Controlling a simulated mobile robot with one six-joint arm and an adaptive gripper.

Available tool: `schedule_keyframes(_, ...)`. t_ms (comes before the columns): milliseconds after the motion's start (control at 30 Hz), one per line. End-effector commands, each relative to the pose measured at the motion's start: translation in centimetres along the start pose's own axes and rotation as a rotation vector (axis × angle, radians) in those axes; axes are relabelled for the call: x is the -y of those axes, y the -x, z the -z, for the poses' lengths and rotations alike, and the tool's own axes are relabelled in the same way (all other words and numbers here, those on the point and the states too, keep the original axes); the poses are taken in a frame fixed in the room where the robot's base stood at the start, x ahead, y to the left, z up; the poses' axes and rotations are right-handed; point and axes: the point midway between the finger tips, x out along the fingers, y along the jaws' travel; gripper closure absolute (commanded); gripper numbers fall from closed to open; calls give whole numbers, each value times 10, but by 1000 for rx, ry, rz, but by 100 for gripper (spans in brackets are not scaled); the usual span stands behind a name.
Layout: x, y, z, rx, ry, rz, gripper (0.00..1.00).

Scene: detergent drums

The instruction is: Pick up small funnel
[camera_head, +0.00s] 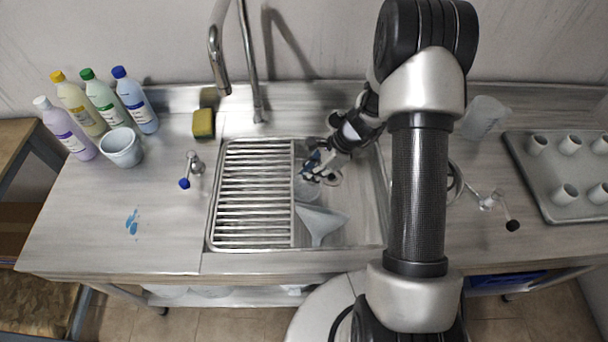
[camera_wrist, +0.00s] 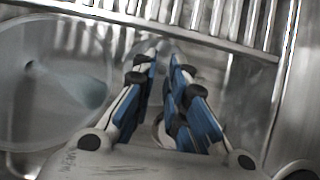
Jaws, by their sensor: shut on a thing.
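My gripper (camera_head: 312,170) reaches down into the sink basin, beside the slatted rack. In the wrist view, its blue-padded fingers (camera_wrist: 162,75) are close together. A small clear funnel (camera_head: 306,191) shows just below the fingertips in the head view. In the wrist view, only a faint translucent part of the small funnel (camera_wrist: 160,46) shows at the fingertips. The fingers are shut on it, though the exact contact is hard to see. A larger pale funnel (camera_head: 320,222) lies in the basin nearer the front; it fills the left of the wrist view (camera_wrist: 35,110).
The slatted rack (camera_head: 250,195) covers the basin's left half. A faucet (camera_head: 217,55) rises behind. Several bottles (camera_head: 104,103), a white cup (camera_head: 121,148) and a sponge (camera_head: 204,123) stand left. A clear jug (camera_head: 483,118) and a tray of cups (camera_head: 540,178) stand right.

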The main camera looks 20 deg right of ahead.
Motion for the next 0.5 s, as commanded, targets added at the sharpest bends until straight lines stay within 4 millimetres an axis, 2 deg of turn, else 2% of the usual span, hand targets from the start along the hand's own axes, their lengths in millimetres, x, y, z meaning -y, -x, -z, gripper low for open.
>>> schedule_keyframes(33,1,12,6,-1,-3,4,100)
schedule_keyframes(300,1,67,41,-1,-5,5,100)
schedule_keyframes(500,1,99,62,0,-2,3,100)
